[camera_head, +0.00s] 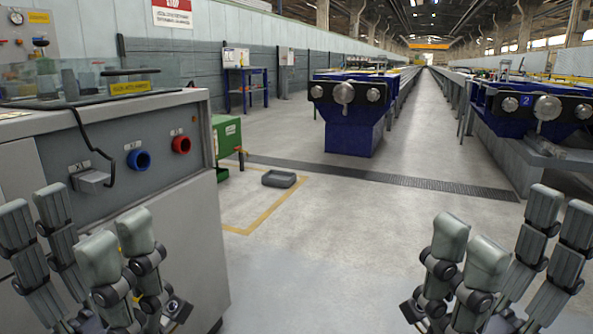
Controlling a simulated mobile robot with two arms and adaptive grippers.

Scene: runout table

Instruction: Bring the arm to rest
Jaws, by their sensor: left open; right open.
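My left gripper (82,250) is at the lower left, its grey fingers spread apart and empty. It appears in front of the grey machine cabinet. My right gripper (502,250) is at the lower right, also open with nothing between its fingers. It appears over bare floor. Both point upward in the picture. The lower parts of both arms are cut off by the bottom edge.
A grey cabinet (190,215) with blue and red sockets fills the left side. A grey tray (279,179) lies on the floor beside a green box (228,138). Blue runout tables (352,134) stand further back. The middle floor is clear.

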